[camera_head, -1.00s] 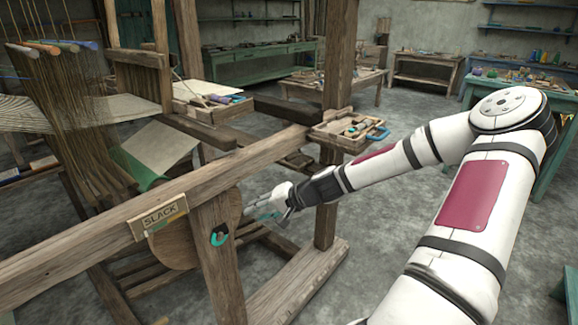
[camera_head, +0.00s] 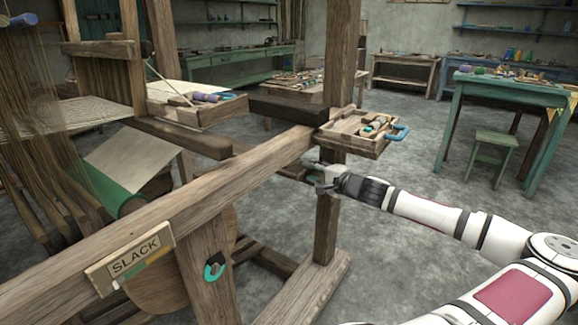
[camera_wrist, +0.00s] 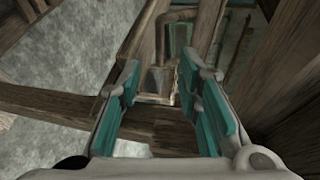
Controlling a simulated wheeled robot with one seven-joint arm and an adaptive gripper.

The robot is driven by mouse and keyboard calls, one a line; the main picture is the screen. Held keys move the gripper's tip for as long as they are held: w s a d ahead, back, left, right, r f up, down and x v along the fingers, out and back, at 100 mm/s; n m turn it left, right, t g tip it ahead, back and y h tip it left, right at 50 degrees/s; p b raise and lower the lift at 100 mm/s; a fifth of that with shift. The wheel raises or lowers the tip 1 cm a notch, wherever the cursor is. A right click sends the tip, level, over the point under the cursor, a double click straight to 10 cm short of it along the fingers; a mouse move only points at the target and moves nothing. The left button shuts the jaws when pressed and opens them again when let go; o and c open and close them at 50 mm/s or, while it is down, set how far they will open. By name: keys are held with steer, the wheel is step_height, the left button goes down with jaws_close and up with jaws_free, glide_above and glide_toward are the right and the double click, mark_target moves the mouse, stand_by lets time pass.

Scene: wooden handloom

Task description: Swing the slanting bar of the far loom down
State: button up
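My gripper (camera_head: 318,178) is beside the upright post (camera_head: 328,215) at the right end of the loom's long wooden beam (camera_head: 215,190). In the wrist view my gripper (camera_wrist: 163,90) is open, its two teal-padded fingers apart. A bent brownish rod or bracket (camera_wrist: 161,50) shows beyond and between the fingers; I cannot tell whether it touches them. A dark wooden bar (camera_wrist: 150,128) crosses below it. A SLACK sign (camera_head: 134,262) with a coloured strip is on the beam. I cannot tell which part is the slanting bar of the far loom.
A tray of tools (camera_head: 355,145) sits by the post, just above my gripper. A second tray (camera_head: 210,112) is farther left. A green table (camera_head: 500,92) and stool (camera_head: 493,148) stand at the right. Grey floor (camera_head: 430,165) is open between.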

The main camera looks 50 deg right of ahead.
mark_target(293, 165)
steer(key=b+x, duration=0.2)
steer(key=x, duration=1)
steer(key=shift+w+f+b, duration=0.1)
steer(key=shift+f+b, duration=0.1)
steer(key=shift+b, duration=0.2)
jaws_close()
